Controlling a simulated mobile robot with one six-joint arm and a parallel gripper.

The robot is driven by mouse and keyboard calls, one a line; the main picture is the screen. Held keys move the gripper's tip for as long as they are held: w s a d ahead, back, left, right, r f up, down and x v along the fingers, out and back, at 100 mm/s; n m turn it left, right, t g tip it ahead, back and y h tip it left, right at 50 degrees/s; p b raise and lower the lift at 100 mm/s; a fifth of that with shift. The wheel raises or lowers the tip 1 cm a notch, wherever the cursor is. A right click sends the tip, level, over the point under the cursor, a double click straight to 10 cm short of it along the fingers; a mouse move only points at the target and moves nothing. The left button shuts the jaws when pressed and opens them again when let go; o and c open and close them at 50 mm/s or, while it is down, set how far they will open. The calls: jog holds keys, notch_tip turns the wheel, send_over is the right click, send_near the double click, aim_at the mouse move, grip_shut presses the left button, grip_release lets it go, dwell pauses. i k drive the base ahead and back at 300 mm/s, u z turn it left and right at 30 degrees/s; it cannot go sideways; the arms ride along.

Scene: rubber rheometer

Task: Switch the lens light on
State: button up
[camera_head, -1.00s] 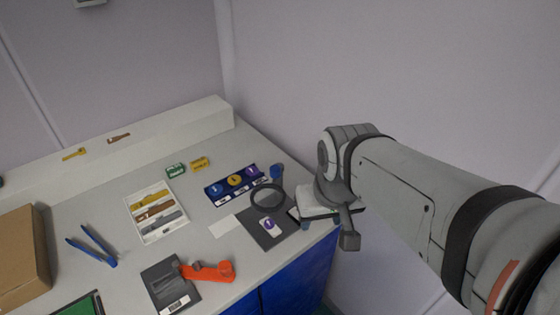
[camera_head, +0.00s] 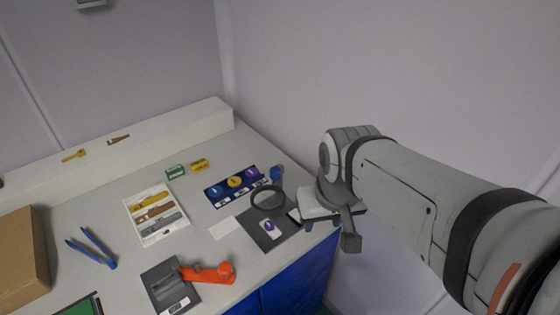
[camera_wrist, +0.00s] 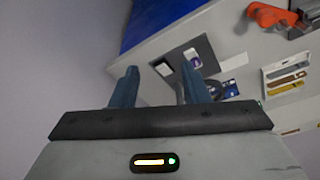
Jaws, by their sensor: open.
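The magnifying lens (camera_head: 283,195), a dark ring, stands over a dark grey mat (camera_head: 283,241) near the right edge of the bench. A white card with a purple disc (camera_head: 269,228) lies on the mat; it also shows in the wrist view (camera_wrist: 194,58). A small white-topped block (camera_head: 294,215) sits at the mat's right edge, and in the wrist view a white piece (camera_wrist: 163,68) shows between my fingers. My gripper (camera_wrist: 160,82) is open, with two blue fingers apart and nothing held. In the head view my wrist mostly hides it. I cannot make out a switch or whether the light is on.
A blue tray with round discs (camera_head: 211,203) stands behind the mat. A white tray of strips (camera_head: 181,229), an orange-handled tool (camera_head: 222,273), blue tweezers (camera_head: 95,248) and a cardboard box (camera_head: 20,255) lie further left. A wall stands close behind the bench.

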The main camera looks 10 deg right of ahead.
aim_at(295, 215)
jog(key=u, duration=0.45)
jog(key=k, duration=1.45)
jog(key=z, duration=0.55)
jog(key=i, duration=1)
jog(key=z, duration=0.1)
